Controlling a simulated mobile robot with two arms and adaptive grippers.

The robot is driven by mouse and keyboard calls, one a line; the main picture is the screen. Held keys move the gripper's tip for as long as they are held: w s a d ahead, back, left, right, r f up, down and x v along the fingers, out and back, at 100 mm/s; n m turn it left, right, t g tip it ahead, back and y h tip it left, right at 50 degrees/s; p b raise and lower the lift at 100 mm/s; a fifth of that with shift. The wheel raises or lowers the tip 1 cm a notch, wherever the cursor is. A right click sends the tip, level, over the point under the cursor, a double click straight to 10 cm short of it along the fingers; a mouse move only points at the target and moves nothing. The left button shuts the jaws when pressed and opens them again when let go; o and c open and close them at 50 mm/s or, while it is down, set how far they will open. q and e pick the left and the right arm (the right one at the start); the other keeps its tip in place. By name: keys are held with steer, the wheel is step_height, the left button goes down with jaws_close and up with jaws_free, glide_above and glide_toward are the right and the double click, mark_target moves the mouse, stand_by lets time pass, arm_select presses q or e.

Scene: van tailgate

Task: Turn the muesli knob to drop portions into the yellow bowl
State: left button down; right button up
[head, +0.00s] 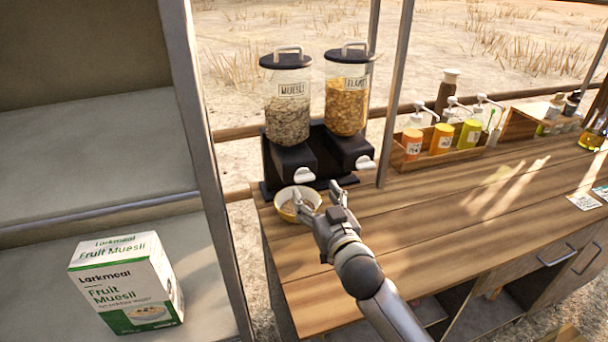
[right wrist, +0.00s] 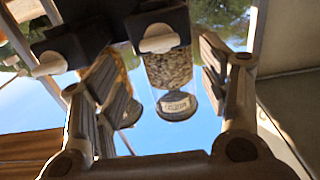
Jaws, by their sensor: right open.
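The muesli dispenser (head: 287,122) is a clear canister with a black lid, on the left of a black double stand. Its white knob (head: 304,175) is at the front of its base; it also shows in the right wrist view (right wrist: 158,38). The yellow bowl (head: 283,214) stands on the counter below the muesli outlet; its inside looks pale and its contents are unclear. My right gripper (head: 316,191) is open and empty, just in front of and below the muesli knob, over the bowl's right side. The knob appears between its fingers, apart from them. My left gripper is out of view.
The flakes dispenser (head: 346,108) with its white knob (head: 365,162) stands close on the right. A post (head: 395,95) rises beside it. A wooden box (head: 430,152) of sauces is further right. A muesli box (head: 125,285) sits on the left shelf. The counter's middle is clear.

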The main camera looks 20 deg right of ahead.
mark_target(306, 180)
steer(key=w, duration=0.5)
steer(key=shift+p, duration=0.3)
steer(key=w, duration=0.2)
steer(key=shift+w+a, duration=0.1)
steer(key=shift+w, duration=0.2)
steer(key=shift+w+f, duration=0.1)
steer(key=shift+w, duration=0.3)
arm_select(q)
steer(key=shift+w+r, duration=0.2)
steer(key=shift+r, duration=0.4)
arm_select(e)
steer(key=shift+w, duration=0.1)
steer(key=shift+c, duration=0.3)
steer(key=c, duration=0.5)
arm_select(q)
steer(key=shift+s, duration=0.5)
arm_select(e)
steer(key=c, duration=0.5)
